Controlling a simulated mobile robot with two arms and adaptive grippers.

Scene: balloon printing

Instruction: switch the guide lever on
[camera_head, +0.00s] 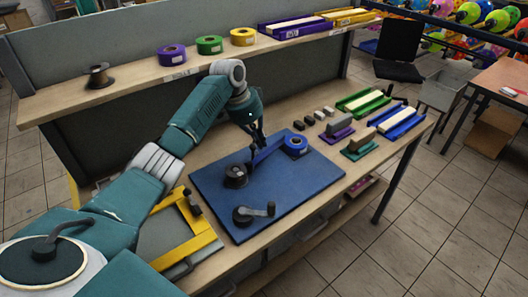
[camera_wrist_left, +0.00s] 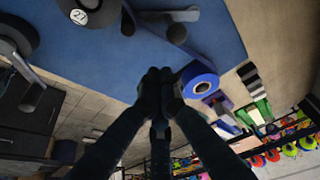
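Two dark levers stand on the blue mat (camera_head: 212,188). One has a black round base (camera_head: 235,177) with a blue strip or arm reaching right toward a blue tape roll (camera_head: 295,144). The other, a grey-black crank lever (camera_head: 254,212), is near the mat's front edge. I cannot tell which is the guide lever. My left gripper (camera_head: 258,138) hangs just above the blue strip, pointing down. In the left wrist view its fingertips (camera_wrist_left: 160,76) meet with nothing visible between them, beside the blue roll (camera_wrist_left: 198,82). My right gripper is not in view.
A yellow-framed panel (camera_head: 190,248) lies left of the mat. Grey blocks (camera_head: 312,119), stamps (camera_head: 360,143) and coloured trays (camera_head: 397,121) stand to the right. Tape rolls (camera_head: 209,45) sit on the shelf above. The mat's front right part is clear.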

